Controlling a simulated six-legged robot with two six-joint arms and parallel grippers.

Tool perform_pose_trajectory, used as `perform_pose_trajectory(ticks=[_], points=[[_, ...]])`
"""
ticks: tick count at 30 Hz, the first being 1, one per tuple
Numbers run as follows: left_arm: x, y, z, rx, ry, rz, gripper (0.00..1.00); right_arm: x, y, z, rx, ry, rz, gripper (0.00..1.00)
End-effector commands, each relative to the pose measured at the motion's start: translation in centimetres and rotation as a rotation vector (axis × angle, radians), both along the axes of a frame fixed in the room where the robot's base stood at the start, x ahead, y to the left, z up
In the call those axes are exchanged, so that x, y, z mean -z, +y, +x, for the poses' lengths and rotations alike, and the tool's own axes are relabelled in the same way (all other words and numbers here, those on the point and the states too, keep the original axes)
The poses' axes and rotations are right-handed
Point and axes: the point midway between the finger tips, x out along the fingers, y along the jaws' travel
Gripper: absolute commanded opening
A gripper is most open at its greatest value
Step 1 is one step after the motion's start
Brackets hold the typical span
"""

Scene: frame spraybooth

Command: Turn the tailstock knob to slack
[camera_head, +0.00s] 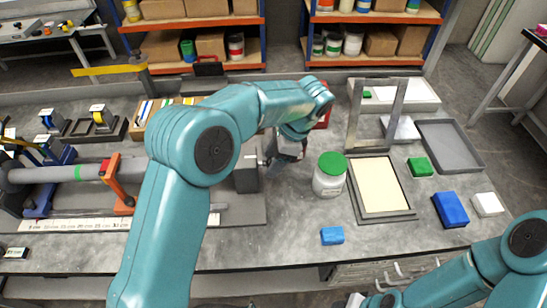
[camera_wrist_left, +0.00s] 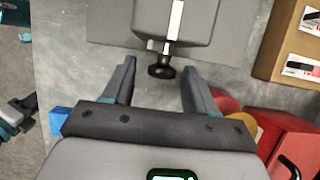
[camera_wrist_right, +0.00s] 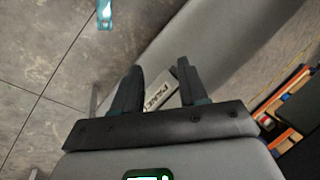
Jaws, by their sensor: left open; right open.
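The tailstock (camera_head: 247,172) is a dark grey block on the bench in the head view. It also fills the top of the left wrist view (camera_wrist_left: 205,20). Its black knob (camera_wrist_left: 161,71) sticks out toward the left gripper (camera_wrist_left: 159,68). The left gripper is open and its two fingertips stand one on each side of the knob in the picture. I cannot tell how deep the knob is between them, and no contact shows. My right gripper (camera_wrist_right: 160,80) is open and empty, away from the tailstock, facing a grey edge with a white label.
A green-lidded jar (camera_head: 330,178) stands just right of the left gripper. A red object (camera_wrist_left: 285,135) is close to the left gripper's right side.

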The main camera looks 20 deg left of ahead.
Motion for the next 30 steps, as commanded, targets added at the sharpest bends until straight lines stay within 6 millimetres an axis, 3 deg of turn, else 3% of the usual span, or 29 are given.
perform_pose_trajectory(ticks=[2, 7, 17, 30], points=[[0.0, 0.0, 0.0, 0.0, 0.0, 0.0, 0.57, 0.0, 0.0, 0.0, 0.0, 0.0, 0.0, 0.43], [0.0, 0.0, 0.0, 0.0, 0.0, 0.0, 0.03, 0.0, 0.0, 0.0, 0.0, 0.0, 0.0, 0.43], [0.3, -0.2, -0.1, 0.003, -0.036, 0.013, 0.03, 1.1, 0.0, 0.0, 0.0, 0.0, 0.0, 0.43], [0.9, -0.5, -0.6, 0.006, -0.31, 0.122, 0.03, 7.7, 0.0, 0.0, 0.0, 0.0, 0.0, 0.43]])
